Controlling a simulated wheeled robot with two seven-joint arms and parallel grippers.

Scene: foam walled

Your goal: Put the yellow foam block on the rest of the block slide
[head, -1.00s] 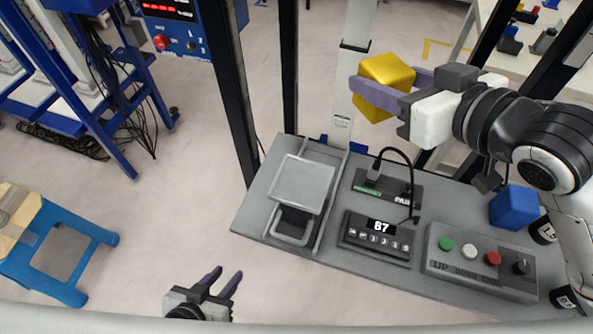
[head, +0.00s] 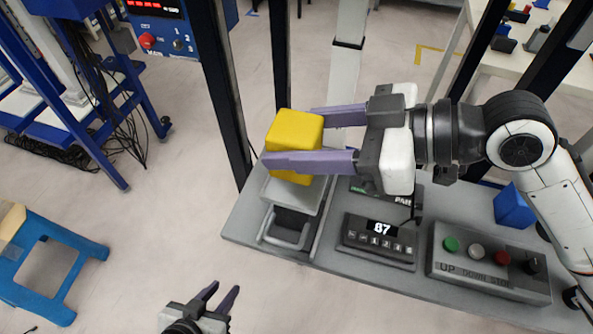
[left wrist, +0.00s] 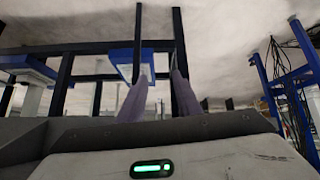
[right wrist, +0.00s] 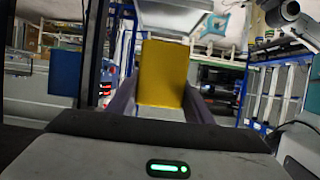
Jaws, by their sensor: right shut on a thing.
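The yellow foam block (head: 291,134) is held between the purple fingers of my right gripper (head: 288,140). It shows upright between the same fingers in the right wrist view (right wrist: 163,75). The block slide (head: 268,218) is at the left end of the grey bench, with its pale square rest (head: 300,196) directly below the block in the head view. The block hides the back part of the rest, and I cannot tell whether they touch. My left gripper (head: 223,292) is open and empty, low in front of the bench; its parted fingers show in the left wrist view (left wrist: 160,95).
Right of the slide are a display box (head: 378,240) reading 87, a cabled module (head: 405,196) behind it, and a button box (head: 488,262). A blue block (head: 514,206) lies further right. Dark posts stand behind the slide. A blue stool (head: 50,255) is at left.

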